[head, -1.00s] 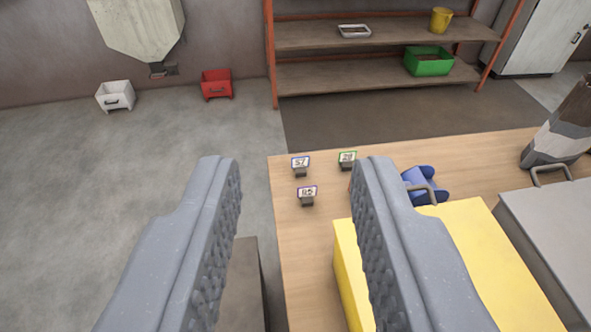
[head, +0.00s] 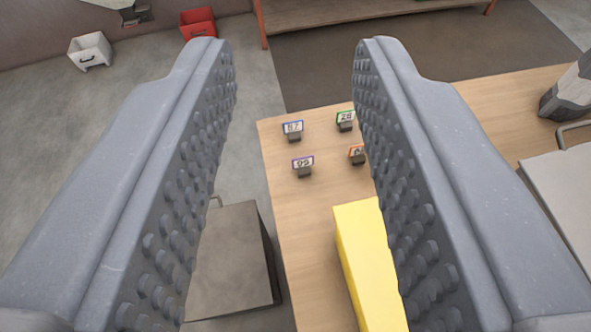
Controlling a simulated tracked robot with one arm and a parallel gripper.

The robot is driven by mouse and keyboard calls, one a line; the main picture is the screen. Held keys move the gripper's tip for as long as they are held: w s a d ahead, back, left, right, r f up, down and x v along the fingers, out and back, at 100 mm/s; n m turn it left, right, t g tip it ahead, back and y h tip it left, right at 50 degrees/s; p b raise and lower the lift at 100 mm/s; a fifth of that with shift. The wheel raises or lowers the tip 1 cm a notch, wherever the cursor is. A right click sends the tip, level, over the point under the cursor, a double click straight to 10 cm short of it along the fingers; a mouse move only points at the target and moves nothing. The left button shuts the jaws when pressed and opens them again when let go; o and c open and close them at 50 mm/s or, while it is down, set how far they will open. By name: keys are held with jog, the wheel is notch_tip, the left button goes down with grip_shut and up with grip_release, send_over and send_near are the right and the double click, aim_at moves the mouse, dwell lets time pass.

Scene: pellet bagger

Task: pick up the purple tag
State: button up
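The purple tag (head: 303,164) is a small card with a purple border and dark digits on a small dark base. It stands on the wooden table (head: 308,236) near the left edge, upright or slightly tilted. A blue-bordered tag (head: 293,128) stands behind it, a green-bordered tag (head: 346,119) behind and to the right, and an orange-bordered tag (head: 356,153) to its right, partly hidden by my right finger. My gripper (head: 294,45) is wide open and empty. In the picture the purple tag shows between the two fingers; it is apart from them.
A yellow block (head: 365,250) stands on the table in front of the tags, partly behind my right finger. A dark box (head: 232,262) is left of the table. A grey case (head: 560,180) is at the right. White (head: 90,50) and red (head: 198,22) bins stand on the floor behind.

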jog(key=w+f+m+g+p, duration=0.3)
jog(key=w+f+m+p, duration=0.1)
jog(key=w, duration=0.8)
jog(key=m+g+p, duration=0.7)
jog(key=p, duration=0.2)
send_over(303, 159)
notch_tip(303, 159, down, 17)
jog(key=f+m+g+p, duration=0.1)
jog(key=f, duration=0.6)
jog(key=f+m+g+p, duration=0.1)
jog(key=f+g+p, duration=0.1)
jog(key=f, duration=0.6)
jog(key=f+m+g+p, duration=0.1)
jog(key=f+m+p, duration=0.1)
jog(key=f, duration=0.5)
jog(key=shift+w+a+f+g, duration=0.25)
jog(key=shift+w+a+g, duration=0.05)
jog(key=shift+a+g, duration=0.1)
jog(key=f, duration=0.5)
jog(key=shift+s+d, duration=0.1)
jog(key=shift+d, duration=0.25)
grip_shut()
